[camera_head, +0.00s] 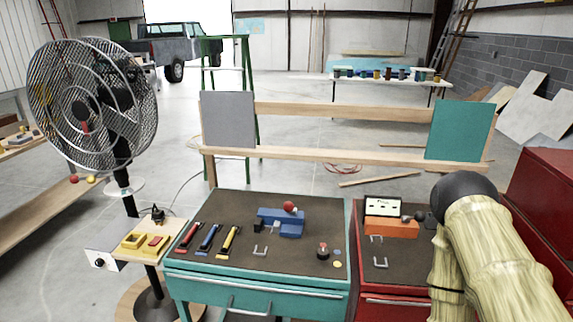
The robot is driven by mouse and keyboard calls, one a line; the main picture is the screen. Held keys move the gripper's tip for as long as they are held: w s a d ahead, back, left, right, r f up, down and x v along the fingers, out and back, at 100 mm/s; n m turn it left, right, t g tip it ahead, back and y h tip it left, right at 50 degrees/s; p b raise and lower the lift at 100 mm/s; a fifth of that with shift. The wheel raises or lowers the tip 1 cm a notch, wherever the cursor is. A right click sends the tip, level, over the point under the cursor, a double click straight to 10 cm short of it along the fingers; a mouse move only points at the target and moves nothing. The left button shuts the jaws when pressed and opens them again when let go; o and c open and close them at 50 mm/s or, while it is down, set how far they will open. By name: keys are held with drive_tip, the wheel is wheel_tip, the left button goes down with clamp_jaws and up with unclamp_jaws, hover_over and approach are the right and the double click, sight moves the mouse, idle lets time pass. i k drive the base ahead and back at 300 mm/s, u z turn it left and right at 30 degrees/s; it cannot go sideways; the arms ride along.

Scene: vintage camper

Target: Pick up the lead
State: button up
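I cannot tell for certain which thing is the lead. A thin pale cable (188,183) curves over the floor to the right of the fan's post. A loose reddish coil (345,168) lies on the floor behind the tool chests, partly hidden by the wooden frame. My gripper is not in view. A pale yellow ribbed arm link with a dark round joint, which looks like mine, is at the right and hides part of the red chest.
A teal chest (190,268) bears screwdrivers (208,238), a blue vise-like tool (281,222) and small parts. A red chest (372,277) beside it bears an orange box (391,228). A large fan (92,103) stands left. A wooden frame (335,112) stands behind; open floor lies beyond.

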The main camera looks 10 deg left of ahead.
sight(189, 238)
drive_tip(key=k, duration=0.5)
drive_tip(key=z, duration=0.25)
drive_tip(key=i, duration=0.55)
drive_tip(key=u, duration=1.2)
